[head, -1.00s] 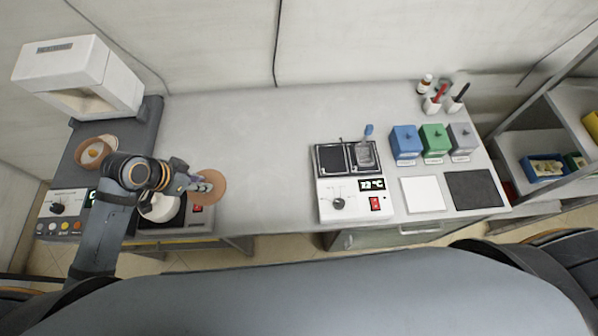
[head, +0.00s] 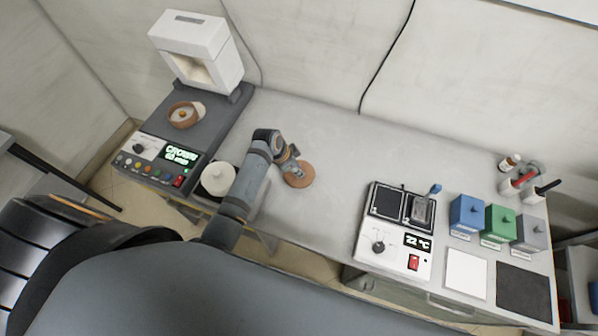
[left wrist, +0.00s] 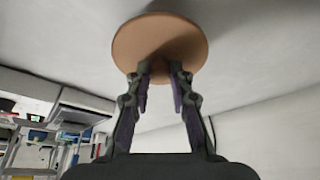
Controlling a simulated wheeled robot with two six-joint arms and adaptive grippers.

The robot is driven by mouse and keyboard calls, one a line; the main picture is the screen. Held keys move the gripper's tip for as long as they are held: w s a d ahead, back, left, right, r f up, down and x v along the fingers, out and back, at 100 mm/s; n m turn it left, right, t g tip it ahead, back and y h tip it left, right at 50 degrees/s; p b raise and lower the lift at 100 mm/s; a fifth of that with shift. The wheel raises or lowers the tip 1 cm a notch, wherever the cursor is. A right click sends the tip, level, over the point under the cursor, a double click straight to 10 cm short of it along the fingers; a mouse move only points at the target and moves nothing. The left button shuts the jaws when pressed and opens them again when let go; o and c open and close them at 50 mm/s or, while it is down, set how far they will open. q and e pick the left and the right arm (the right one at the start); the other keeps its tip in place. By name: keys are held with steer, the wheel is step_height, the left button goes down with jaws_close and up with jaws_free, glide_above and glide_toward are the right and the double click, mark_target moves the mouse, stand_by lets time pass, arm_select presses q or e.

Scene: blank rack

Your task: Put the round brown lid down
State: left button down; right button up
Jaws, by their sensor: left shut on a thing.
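The round brown lid (head: 299,175) is at my left gripper (head: 293,168), over the bare left-middle part of the grey table. The left wrist view shows the lid (left wrist: 160,40) as a flat brown disc between the fingertips of my left gripper (left wrist: 160,72), which is shut on it. A shadow shows beside the lid in that view. I cannot tell whether the lid touches the table. The gripper hides part of the lid in the head view. My right gripper is not in view.
Left of my arm are a round white vessel (head: 218,179) and a grey device (head: 190,150) bearing a brown ring-shaped dish (head: 184,115). A hotplate unit (head: 394,248) and blue (head: 466,215), green (head: 499,225) and grey boxes stand right. The table middle (head: 345,150) is clear.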

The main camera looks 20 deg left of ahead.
arm_select(q)
steer(key=shift+w+d+f, duration=0.15)
steer(key=shift+d+f, duration=0.05)
step_height(320, 180, down, 2)
steer(key=shift+d+f, duration=0.1)
steer(key=shift+f, duration=0.1)
steer(key=shift+w+f, duration=0.1)
steer(key=shift+f, duration=0.5)
steer(key=c, duration=1.2)
jaws_free()
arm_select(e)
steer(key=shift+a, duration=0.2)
